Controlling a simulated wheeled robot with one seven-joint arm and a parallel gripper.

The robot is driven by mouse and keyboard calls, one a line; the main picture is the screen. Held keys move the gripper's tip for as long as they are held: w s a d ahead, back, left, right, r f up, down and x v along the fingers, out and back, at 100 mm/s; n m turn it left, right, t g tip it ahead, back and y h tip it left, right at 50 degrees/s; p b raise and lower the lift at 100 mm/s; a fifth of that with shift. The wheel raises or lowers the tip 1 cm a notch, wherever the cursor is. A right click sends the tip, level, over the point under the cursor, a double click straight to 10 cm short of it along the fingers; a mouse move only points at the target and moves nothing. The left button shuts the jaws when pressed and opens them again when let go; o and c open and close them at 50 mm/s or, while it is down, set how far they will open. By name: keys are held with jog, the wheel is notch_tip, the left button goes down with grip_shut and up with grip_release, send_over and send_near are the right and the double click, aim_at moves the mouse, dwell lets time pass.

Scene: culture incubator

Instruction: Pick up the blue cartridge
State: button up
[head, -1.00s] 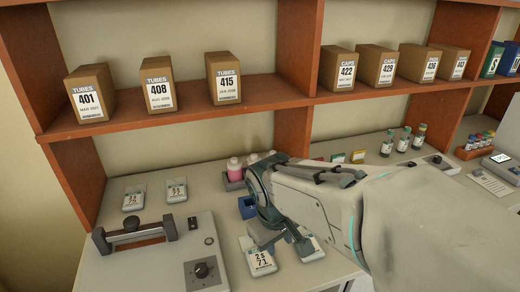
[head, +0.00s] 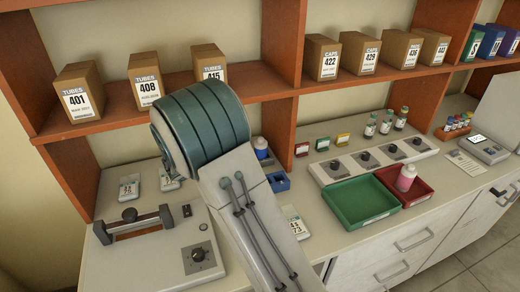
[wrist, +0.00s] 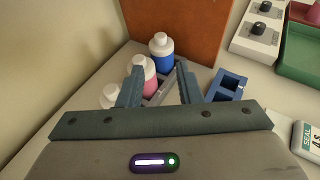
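A blue block with square openings (wrist: 228,85) stands on the counter, right of the fingers in the wrist view. It also shows beside my arm in the head view (head: 277,182). A blue bottle with a white cap (wrist: 162,60) stands in a grey rack (wrist: 165,91) behind it; its top shows in the head view (head: 261,150). I cannot tell which blue thing is the cartridge. My gripper (wrist: 158,80) is open, with nothing held between its fingers. In the head view my arm hides the fingers.
A pink bottle (wrist: 143,72) and a white-capped bottle (wrist: 111,95) stand near the left finger. A brown divider (wrist: 180,25) rises behind the rack. A green tray (head: 360,203) and a red tray (head: 412,192) holding another pink bottle (head: 406,178) lie to the right.

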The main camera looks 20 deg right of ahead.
jog(key=p, duration=0.2)
send_near(261, 149)
jog(key=w+d, duration=0.1)
jog(key=w, duration=0.1)
jog(key=w+d+r, duration=0.1)
jog(key=w+d, duration=0.1)
jog(key=shift+d+r, duration=0.25)
jog(key=shift+d, duration=0.05)
jog(key=x, duration=0.4)
jog(key=shift+w+f+p, duration=0.1)
jog(key=shift+f+p, duration=0.1)
jog(key=shift+p, duration=0.15)
jog(key=shift+c, duration=0.3)
grip_shut()
